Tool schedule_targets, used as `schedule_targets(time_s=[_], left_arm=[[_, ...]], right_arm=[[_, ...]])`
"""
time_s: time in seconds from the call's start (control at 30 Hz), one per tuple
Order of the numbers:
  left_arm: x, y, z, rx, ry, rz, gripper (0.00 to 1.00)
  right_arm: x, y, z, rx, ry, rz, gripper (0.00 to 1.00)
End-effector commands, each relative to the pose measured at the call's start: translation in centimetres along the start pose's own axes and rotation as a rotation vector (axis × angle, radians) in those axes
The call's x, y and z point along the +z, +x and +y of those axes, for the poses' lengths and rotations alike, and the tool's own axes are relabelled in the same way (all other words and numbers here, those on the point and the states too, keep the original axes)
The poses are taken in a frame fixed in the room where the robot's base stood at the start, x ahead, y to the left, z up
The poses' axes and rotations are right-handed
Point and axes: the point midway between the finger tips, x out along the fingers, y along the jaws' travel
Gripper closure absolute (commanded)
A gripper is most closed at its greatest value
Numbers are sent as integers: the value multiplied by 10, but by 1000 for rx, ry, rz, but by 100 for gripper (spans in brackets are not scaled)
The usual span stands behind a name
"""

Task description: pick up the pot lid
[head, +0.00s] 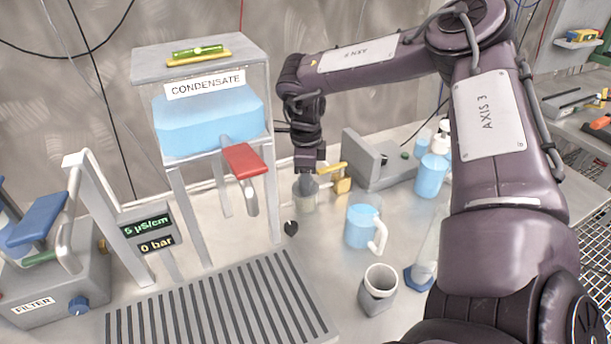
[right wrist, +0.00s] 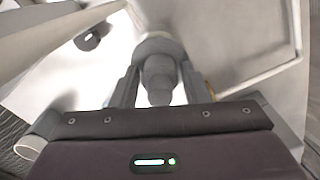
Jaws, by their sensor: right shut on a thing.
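My right gripper (head: 306,182) points down at a small grey pot (head: 305,197) on the steel bench, behind the blue jug. In the right wrist view its two fingers (right wrist: 157,88) are shut on a grey stepped knob, which I take for the pot lid (right wrist: 158,76). A paler round part shows just beyond the knob. The gripper hides much of the lid in the head view, and I cannot tell whether the lid touches the pot. My left gripper is not in view.
A grey bracket block (head: 375,165) stands close behind right.

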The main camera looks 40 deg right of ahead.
Motion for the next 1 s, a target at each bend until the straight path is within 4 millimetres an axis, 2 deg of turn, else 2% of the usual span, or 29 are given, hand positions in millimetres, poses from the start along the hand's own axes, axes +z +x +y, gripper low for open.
schedule_targets(time_s=[0.17, 0.37, 1.0], left_arm=[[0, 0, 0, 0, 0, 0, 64], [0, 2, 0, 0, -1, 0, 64], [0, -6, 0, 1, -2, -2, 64]], right_arm=[[1, -6, 0, -2, -1, -1, 81], [1, -31, -1, -5, -1, -1, 81], [1, -174, 0, -6, 0, 0, 81]])
